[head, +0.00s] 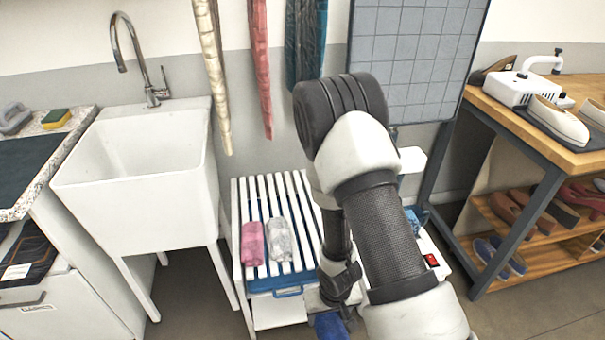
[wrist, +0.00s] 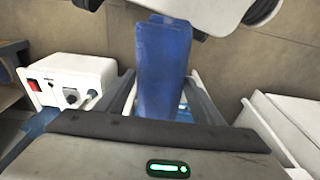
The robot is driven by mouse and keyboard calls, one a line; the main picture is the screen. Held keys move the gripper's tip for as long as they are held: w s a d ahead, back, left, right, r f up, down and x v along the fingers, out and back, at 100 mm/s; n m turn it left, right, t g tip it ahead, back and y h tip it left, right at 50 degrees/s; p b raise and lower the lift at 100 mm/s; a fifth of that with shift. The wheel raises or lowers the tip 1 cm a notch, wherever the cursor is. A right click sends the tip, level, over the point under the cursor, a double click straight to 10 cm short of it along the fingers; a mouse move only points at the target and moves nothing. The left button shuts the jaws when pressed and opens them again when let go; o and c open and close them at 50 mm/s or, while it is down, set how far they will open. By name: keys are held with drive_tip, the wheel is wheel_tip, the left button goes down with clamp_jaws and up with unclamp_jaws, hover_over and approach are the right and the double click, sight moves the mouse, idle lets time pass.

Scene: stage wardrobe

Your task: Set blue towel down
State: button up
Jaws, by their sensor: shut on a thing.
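The blue towel (wrist: 163,60) stands up between the fingers of my gripper (wrist: 163,92) in the wrist view. In the head view only a blue part of the towel (head: 330,325) shows at the bottom edge, below my gripper (head: 338,300), and my arm hides much around it. My gripper is shut on the towel, in front of and to the right of a white slatted rack (head: 262,190). A pink rolled towel (head: 253,243) and a grey-white rolled towel (head: 279,240) lie side by side on the rack slats.
A white sink (head: 140,150) stands left of the rack. A white box with a red switch (wrist: 70,78) shows at left in the wrist view. A wooden bench (head: 545,125) with shoes stands at right. Long fabrics (head: 262,70) hang above the rack.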

drive_tip(key=shift+s, duration=0.35)
drive_tip(key=w+d+r+m, duration=0.1)
drive_tip(key=w+d+r, duration=0.2)
drive_tip(key=w+r, duration=0.3)
drive_tip(key=w+d+r, duration=0.3)
drive_tip(key=w+r, duration=0.1)
drive_tip(key=r, duration=0.5)
wheel_tip(320, 180, up, 30)
drive_tip(key=s+d+m+p, duration=0.1)
drive_tip(key=p, duration=2.1)
drive_tip(key=shift+s+d, duration=0.2)
drive_tip(key=shift+s, duration=0.15)
drive_tip(key=shift+f, duration=0.15)
